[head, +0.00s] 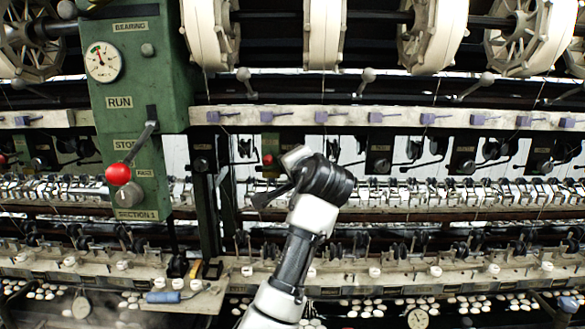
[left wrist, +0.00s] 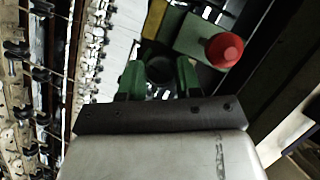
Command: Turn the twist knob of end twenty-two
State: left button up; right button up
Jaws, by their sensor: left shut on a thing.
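My left gripper (left wrist: 160,80) is shown in the left wrist view with its two green fingers on either side of a dark round knob (left wrist: 160,68). It is shut on this knob. In the head view my left arm rises from the bottom centre to the row of reeling units, and its hand hides the fingers and the knob. No number for end twenty-two is readable. My right gripper is not in view.
A red ball (left wrist: 223,50) beside a green part is close to the fingers. A green post (head: 135,90) with a gauge and a red-balled lever (head: 119,174) stands left of the arm. Reels (head: 325,30) hang above; a ledge (head: 400,280) runs below.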

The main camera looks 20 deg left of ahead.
pick_arm(q)
jog(key=shift+f+n+g+h, duration=0.15)
jog(key=shift+n+g+h, duration=0.25)
jog(key=shift+n, duration=0.6)
jog(key=shift+h, duration=0.3)
jog(key=o, duration=0.9)
